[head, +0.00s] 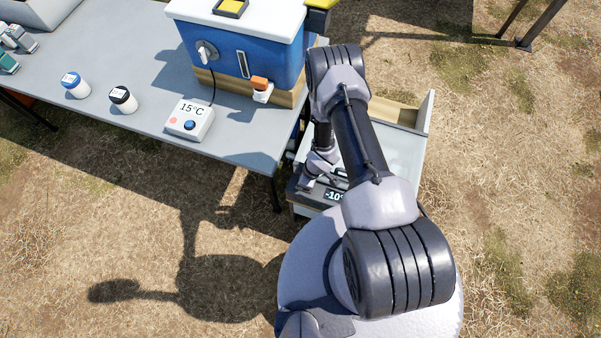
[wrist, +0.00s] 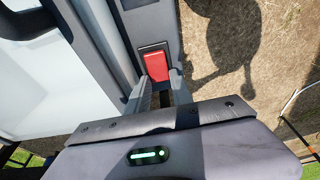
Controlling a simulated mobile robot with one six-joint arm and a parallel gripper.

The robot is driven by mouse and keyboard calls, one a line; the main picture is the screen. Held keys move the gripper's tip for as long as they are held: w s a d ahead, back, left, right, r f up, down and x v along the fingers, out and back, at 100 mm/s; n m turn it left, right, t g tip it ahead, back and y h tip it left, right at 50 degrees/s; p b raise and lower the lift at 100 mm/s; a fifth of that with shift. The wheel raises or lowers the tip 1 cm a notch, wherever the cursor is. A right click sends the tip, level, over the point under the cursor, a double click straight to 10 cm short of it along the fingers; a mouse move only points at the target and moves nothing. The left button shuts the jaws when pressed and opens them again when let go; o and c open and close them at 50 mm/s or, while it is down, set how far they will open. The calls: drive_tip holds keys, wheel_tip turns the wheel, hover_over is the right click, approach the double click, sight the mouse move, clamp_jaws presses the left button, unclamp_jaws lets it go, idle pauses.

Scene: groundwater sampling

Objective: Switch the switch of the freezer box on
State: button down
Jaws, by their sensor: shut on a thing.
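The freezer box (head: 412,160) is a pale, open-topped box beside the table, with a dark front strip and a display (head: 335,196) reading about -10, partly hidden by my arm. In the wrist view its pale inside (wrist: 50,80) and grey rim (wrist: 115,50) fill the left. Its red switch (wrist: 156,66) sits in a dark frame on the rim, directly at my fingertips. My gripper (wrist: 161,88) is shut on the switch, fingers close together at its near end. In the head view my gripper (head: 305,184) is at the box's front left; there the switch is hidden.
The grey table (head: 130,60) carries a blue cooler (head: 225,55), a control box (head: 189,121) reading 15°C, a blue-lidded jar (head: 75,85) and a black-lidded jar (head: 123,99). An orange switch (head: 261,88) is by the cooler. Open dry ground lies right.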

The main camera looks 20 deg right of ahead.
drive_tip(key=shift+d+f+t+y+b, duration=0.2)
drive_tip(key=shift+d+t+y+b, duration=0.1)
drive_tip(key=shift+t+y, duration=0.15)
drive_tip(key=shift+r+y, duration=0.1)
drive_tip(key=shift+y, duration=0.15)
drive_tip(key=c, duration=1.4)
unclamp_jaws()
drive_tip(key=shift+a, duration=0.1)
drive_tip(key=shift+s, duration=0.1)
drive_tip(key=shift+r, duration=0.1)
drive_tip(key=p+v, duration=0.5)
drive_tip(key=v, duration=1.2)
drive_tip(key=shift+s, duration=0.2)
